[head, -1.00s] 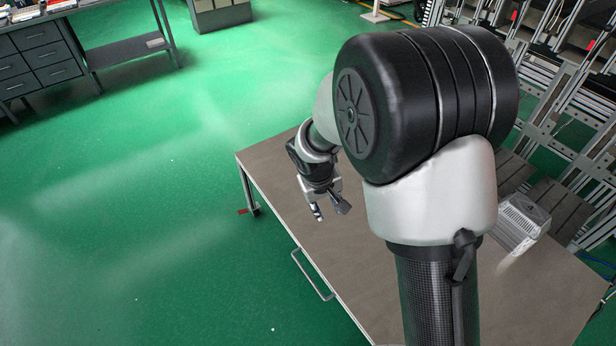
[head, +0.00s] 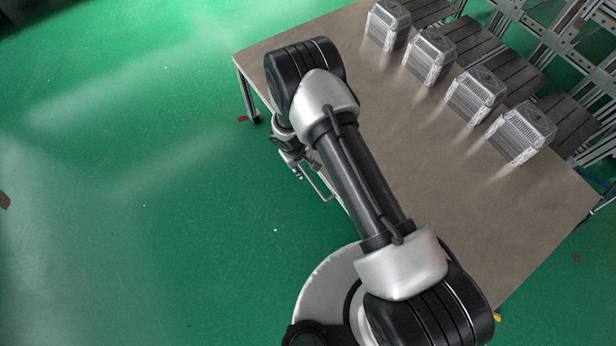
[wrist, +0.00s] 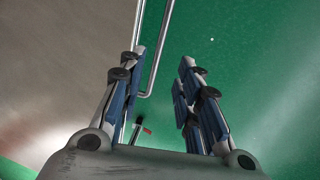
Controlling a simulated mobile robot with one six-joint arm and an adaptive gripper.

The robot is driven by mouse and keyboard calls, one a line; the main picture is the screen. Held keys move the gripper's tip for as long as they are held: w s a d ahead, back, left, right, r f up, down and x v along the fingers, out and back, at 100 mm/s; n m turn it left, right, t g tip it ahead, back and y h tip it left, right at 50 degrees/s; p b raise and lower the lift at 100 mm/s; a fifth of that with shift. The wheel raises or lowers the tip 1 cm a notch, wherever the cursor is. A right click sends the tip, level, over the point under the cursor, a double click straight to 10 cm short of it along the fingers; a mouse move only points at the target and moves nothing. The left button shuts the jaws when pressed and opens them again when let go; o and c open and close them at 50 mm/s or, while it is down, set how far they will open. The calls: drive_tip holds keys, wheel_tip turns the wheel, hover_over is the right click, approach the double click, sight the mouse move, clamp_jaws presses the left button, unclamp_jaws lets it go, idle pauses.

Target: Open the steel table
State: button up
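The steel table (head: 470,215) has a brown-grey top and fills the right of the head view. A thin U-shaped metal handle (head: 322,190) sticks out from its left edge over the green floor. My gripper (head: 301,171) is beside that edge, at the far end of the handle. In the wrist view my gripper (wrist: 160,72) is open, with its two blue-padded fingers apart. The handle (wrist: 161,50) runs close to the left finger, its outer bar in line with the gap. Contact cannot be told. My arm hides part of the table's left edge.
Several silver finned boxes (head: 429,56) stand along the table's far right side, with dark slatted panels (head: 484,42) behind them. A table leg (head: 247,98) shows at the far left corner.

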sight(309, 178)
drive_tip(key=f+b, duration=0.1)
drive_tip(key=f, duration=0.2)
drive_tip(key=d+f+b, duration=0.1)
drive_tip(key=f, duration=0.2)
drive_tip(key=w+f+b, duration=0.1)
drive_tip(key=f, duration=0.3)
drive_tip(key=shift+w+d, duration=0.1)
drive_tip(key=shift+d, duration=0.2)
clamp_jaws()
